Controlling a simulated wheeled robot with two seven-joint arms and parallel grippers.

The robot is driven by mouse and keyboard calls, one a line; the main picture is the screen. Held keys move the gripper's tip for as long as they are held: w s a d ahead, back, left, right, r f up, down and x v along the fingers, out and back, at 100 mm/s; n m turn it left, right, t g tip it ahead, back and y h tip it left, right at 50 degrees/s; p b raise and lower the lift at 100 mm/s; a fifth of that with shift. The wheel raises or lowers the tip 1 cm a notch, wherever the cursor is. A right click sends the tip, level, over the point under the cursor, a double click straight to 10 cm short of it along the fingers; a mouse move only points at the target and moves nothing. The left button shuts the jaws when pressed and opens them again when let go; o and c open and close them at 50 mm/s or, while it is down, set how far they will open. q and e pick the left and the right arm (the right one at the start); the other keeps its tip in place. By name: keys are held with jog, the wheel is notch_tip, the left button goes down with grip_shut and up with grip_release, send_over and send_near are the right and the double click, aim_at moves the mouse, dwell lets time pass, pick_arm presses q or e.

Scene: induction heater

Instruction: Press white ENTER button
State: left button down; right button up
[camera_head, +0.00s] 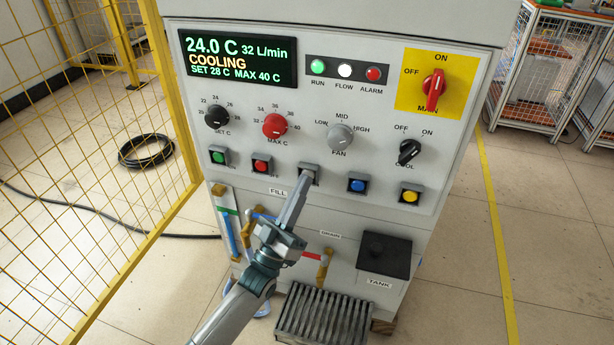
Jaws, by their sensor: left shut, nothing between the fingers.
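The control panel (385,190) of a grey cabinet faces me. Its lower row of square buttons holds a green button (218,157), a red button (262,165), a middle button (312,167), a blue button (357,185) and a yellow button (410,196). The middle button's face is mostly hidden behind my gripper, so I cannot read its colour or label. My left gripper (304,179) is shut and empty, its fingertips pointing up at the middle button. I cannot tell whether the tips touch it. My right gripper is not in view.
A display (238,59) reads 24.0 C, COOLING. Above the buttons are black, red and grey knobs, a COOL switch (409,152) and a red MAIN switch (433,90). Below are valves, a black tank cap (384,257) and a grille (322,316). A yellow mesh fence (90,150) stands left.

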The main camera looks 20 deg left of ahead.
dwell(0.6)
pick_arm(q)
jog(key=shift+s+p, duration=0.35)
jog(key=shift+s, duration=0.4)
jog(key=shift+s, duration=0.1)
jog(key=shift+s+a+p, duration=0.1)
jog(key=shift+s+p, duration=0.9)
jog(key=shift+s, duration=1.4)
jog(key=shift+s, duration=0.1)
jog(key=s+p, duration=0.3)
jog(key=s, duration=0.7)
jog(key=shift+s+a, duration=0.15)
jog(key=shift+s, duration=0.25)
